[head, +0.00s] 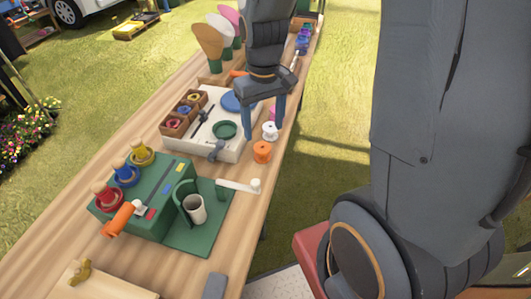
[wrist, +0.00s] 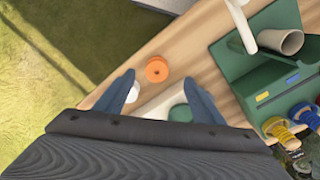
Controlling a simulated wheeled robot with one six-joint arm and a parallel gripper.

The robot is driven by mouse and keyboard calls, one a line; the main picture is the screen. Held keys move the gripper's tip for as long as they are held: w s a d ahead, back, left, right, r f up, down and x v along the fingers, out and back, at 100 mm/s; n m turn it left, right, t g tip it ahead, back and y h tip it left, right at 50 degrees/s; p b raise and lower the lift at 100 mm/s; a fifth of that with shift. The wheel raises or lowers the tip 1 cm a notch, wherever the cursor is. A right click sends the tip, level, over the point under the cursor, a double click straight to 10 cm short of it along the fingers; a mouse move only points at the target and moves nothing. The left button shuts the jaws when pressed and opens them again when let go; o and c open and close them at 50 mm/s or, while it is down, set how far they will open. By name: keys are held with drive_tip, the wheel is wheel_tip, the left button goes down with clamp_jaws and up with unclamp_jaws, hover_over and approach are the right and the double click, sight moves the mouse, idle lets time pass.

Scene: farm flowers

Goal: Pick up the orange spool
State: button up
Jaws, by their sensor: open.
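The orange spool (head: 262,152) stands on the wooden table near its right edge, in front of a white spool (head: 270,131). My gripper (head: 262,138) points down above the table with its two blue fingers apart and nothing between them. In the head view the fingers are just behind the orange spool. In the wrist view the orange spool (wrist: 157,69) lies ahead of the open fingertips (wrist: 165,80), roughly between their lines. The white spool (wrist: 132,93) is partly hidden by the left finger there.
A white tray (head: 232,150) with a green disc (head: 225,130) lies left of the gripper. A green stand (head: 165,195) with coloured spools and a cup (head: 195,208) is nearer. A white crank arm (head: 238,186) lies in front of the orange spool. Grass lies beyond the right edge.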

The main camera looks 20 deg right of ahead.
sight(263, 147)
drive_tip(key=shift+w+f, duration=0.7)
drive_tip(key=shift+f, duration=0.05)
drive_tip(key=shift+w+d+f+p, duration=0.1)
drive_tip(key=shift+f+p, duration=0.4)
drive_tip(key=shift+f, duration=1.35)
drive_tip(key=shift+w+d+f+p, duration=0.1)
drive_tip(key=shift+f+p, duration=0.35)
drive_tip(key=shift+f, duration=1.35)
drive_tip(key=c, duration=1.2)
drive_tip(key=shift+o, duration=0.2)
